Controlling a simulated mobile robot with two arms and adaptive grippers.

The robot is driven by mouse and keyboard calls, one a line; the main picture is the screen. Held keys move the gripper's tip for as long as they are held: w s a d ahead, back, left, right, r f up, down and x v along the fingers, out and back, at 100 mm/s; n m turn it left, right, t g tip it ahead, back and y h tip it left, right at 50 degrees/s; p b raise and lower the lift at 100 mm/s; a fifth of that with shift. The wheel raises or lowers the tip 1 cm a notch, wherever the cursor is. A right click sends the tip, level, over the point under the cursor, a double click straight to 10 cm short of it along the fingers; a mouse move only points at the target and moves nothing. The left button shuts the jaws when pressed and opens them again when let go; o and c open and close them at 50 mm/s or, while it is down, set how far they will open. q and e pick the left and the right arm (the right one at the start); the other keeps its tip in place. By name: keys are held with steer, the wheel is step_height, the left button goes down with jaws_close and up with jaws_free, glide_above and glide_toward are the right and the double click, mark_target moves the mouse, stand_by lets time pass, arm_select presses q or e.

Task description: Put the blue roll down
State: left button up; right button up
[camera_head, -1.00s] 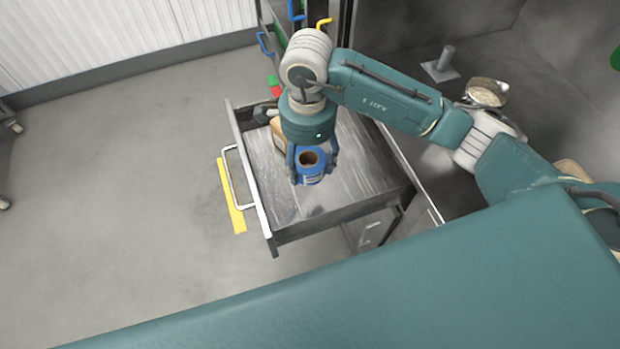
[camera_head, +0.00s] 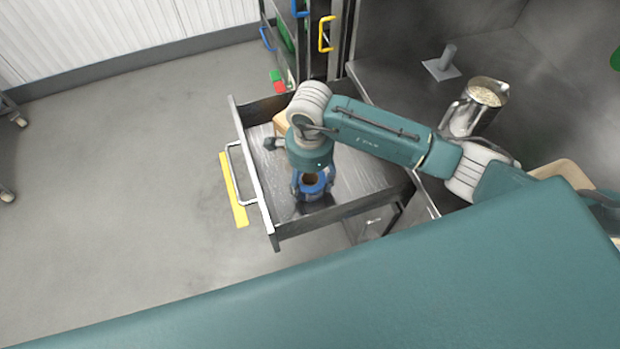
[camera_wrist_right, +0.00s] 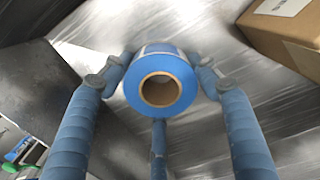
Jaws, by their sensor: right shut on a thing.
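The blue roll (camera_head: 313,184) with a brown cardboard core is held in my right gripper (camera_head: 312,186) over the open drawer (camera_head: 350,212). In the right wrist view the blue roll (camera_wrist_right: 160,82) faces the camera end-on, and the blue fingers of my right gripper (camera_wrist_right: 160,90) are closed around it. The grey drawer bottom (camera_wrist_right: 225,50) lies beyond the roll. I cannot tell whether the roll touches it. My left gripper is not in view.
A cardboard box (camera_wrist_right: 285,32) lies in the drawer beside the roll; its edge shows in the head view (camera_head: 280,122). A metal jug with rice (camera_head: 484,95) stands on the counter (camera_head: 550,110). The drawer has a bar handle (camera_head: 238,172).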

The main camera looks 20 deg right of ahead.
mark_target(310, 178)
steer(key=o, duration=0.8)
steer(key=shift+f, duration=0.15)
steer(key=o, duration=0.4)
steer(key=shift+r, duration=0.2)
steer(key=shift+r, duration=0.2)
step_height(310, 178, up, 10)
steer(key=shift+r+b, duration=0.25)
steer(key=shift+b, duration=0.85)
steer(key=shift+r, duration=0.55)
